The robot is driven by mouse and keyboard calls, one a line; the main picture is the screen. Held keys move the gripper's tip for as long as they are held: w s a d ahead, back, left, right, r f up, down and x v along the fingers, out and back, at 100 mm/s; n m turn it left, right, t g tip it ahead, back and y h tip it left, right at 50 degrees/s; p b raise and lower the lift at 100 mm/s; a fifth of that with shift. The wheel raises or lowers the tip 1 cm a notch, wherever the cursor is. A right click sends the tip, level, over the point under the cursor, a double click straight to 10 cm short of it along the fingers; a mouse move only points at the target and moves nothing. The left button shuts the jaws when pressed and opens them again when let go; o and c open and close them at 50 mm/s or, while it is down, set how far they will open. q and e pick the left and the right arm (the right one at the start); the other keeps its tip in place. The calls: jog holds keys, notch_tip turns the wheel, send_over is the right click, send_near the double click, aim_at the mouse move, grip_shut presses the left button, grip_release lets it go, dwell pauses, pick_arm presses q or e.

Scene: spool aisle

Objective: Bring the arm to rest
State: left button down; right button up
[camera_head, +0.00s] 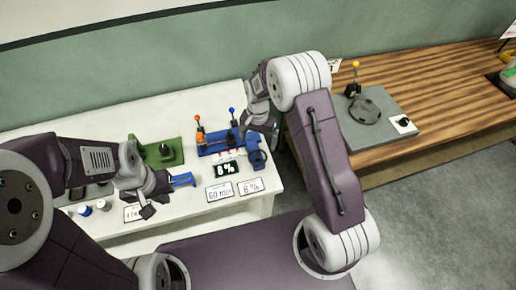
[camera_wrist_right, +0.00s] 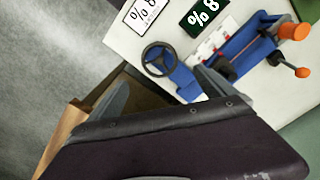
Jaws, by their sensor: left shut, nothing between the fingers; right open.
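My left gripper (camera_head: 148,208) hangs over the front edge of the white table, its fingers closed with nothing between them. My right arm rises from the right and bends down. Its gripper (camera_head: 270,134) is open and empty at the table's right end, beside the blue device. In the right wrist view the two fingers of my right gripper (camera_wrist_right: 165,98) stand apart, with the table edge and floor between and beyond them.
A green fixture (camera_head: 160,153) and small cups (camera_head: 103,205) stand on the white table (camera_head: 60,130). A wooden bench (camera_head: 440,80) at right holds a grey plate with a round dark part (camera_head: 364,110).

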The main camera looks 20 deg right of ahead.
jog(key=shift+r, duration=0.25)
